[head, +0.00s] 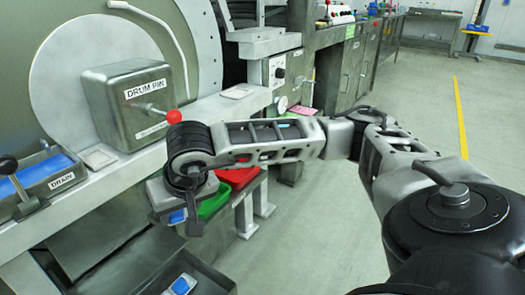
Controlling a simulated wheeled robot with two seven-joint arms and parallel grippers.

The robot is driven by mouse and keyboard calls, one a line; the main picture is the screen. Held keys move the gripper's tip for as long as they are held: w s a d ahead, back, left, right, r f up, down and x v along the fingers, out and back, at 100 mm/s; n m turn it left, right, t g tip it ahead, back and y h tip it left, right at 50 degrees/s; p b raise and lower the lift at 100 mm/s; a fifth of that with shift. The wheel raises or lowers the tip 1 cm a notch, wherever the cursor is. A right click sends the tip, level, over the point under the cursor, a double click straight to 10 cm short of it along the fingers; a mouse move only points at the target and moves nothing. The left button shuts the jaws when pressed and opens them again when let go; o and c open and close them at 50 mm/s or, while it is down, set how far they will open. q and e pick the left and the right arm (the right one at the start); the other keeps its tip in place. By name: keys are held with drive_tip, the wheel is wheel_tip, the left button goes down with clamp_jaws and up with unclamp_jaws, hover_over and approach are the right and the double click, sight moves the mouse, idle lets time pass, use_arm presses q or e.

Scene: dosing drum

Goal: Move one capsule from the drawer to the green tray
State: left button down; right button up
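The green tray (216,203) shows low beside the machine, partly hidden behind my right gripper. My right gripper (183,222) points down just left of the green tray's visible part. One dark finger shows clearly, and a small blue patch shows beside it; I cannot tell whether this is a capsule or something behind. An open dark drawer (214,279) is at the bottom edge, cut off by the frame. A blue capsule-like piece (181,286) with a pale surround lies in it. My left gripper is out of view.
A red tray (238,178) lies behind the green one. The drum pin box (128,100) with a red-knobbed lever (173,117) and the drain box (45,180) stand left. The pale floor (320,225) is clear in the middle.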

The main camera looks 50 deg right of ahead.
drive_tip(key=d+f+m+t+h+b, duration=0.1)
drive_tip(key=d+f+m+h+b, duration=0.2)
drive_tip(key=d+m, duration=1.1)
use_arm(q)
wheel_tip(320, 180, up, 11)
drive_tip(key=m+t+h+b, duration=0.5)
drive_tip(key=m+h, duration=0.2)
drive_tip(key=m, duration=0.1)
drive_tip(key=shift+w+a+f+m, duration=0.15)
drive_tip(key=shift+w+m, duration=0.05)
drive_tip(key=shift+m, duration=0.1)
use_arm(e)
drive_tip(key=shift+w+d+f+n, duration=0.9)
drive_tip(key=shift+w+f, duration=0.2)
drive_tip(key=shift+w, duration=0.9)
drive_tip(key=shift+w+d+f+n, duration=0.75)
drive_tip(key=shift+w+f+n, duration=0.35)
drive_tip(key=shift+w, duration=0.95)
drive_tip(key=shift+w+d+f+n, duration=0.9)
drive_tip(key=shift+w+f, duration=0.25)
drive_tip(key=shift+w, duration=0.85)
drive_tip(key=o, duration=0.7)
drive_tip(key=shift+c, duration=0.2)
